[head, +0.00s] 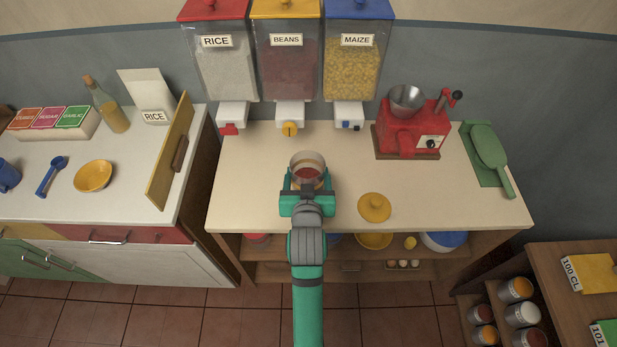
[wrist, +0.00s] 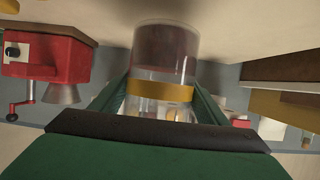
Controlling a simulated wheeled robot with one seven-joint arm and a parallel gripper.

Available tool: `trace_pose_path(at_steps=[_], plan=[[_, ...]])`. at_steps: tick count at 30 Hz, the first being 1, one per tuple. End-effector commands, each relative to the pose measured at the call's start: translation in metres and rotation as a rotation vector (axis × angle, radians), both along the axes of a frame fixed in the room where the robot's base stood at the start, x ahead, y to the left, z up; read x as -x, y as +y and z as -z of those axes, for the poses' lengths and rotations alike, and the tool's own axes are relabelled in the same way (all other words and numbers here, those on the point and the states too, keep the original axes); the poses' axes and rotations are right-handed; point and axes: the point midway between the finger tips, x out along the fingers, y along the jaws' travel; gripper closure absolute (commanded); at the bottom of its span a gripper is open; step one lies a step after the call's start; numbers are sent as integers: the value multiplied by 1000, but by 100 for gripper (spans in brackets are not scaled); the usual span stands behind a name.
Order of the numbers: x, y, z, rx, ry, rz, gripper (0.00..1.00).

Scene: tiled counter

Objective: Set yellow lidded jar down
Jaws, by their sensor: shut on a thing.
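A clear glass jar (head: 309,162) with a yellow band and dark reddish contents is in my gripper (head: 307,185), over the counter below the beans dispenser. In the wrist view the jar (wrist: 165,50) stands between the two green fingers of my gripper (wrist: 162,100), which is shut on it. The wrist picture is upside down, with the counter at the top. The jar looks upright and open on top. I cannot tell whether its base touches the counter. A yellow knobbed lid (head: 374,207) lies on the counter to the right of the jar, apart from it.
The rice (head: 222,70), beans (head: 288,75) and maize (head: 355,70) dispensers hang behind. An open yellow cabinet door (head: 170,155) is at the left. The counter (head: 250,195) is clear left of my gripper.

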Motion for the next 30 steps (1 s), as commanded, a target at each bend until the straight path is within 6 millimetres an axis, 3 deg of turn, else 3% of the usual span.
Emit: trace_pose_path(at_steps=[9,22,23,24,25,30], plan=[[-2,11,34,0,-1,-18,81],[-2,-1,39,0,-2,1,81],[-2,-1,41,1,1,2,30],[-2,-2,40,0,1,2,20],[-2,-1,40,0,1,2,13],[-2,0,40,0,1,0,13]])
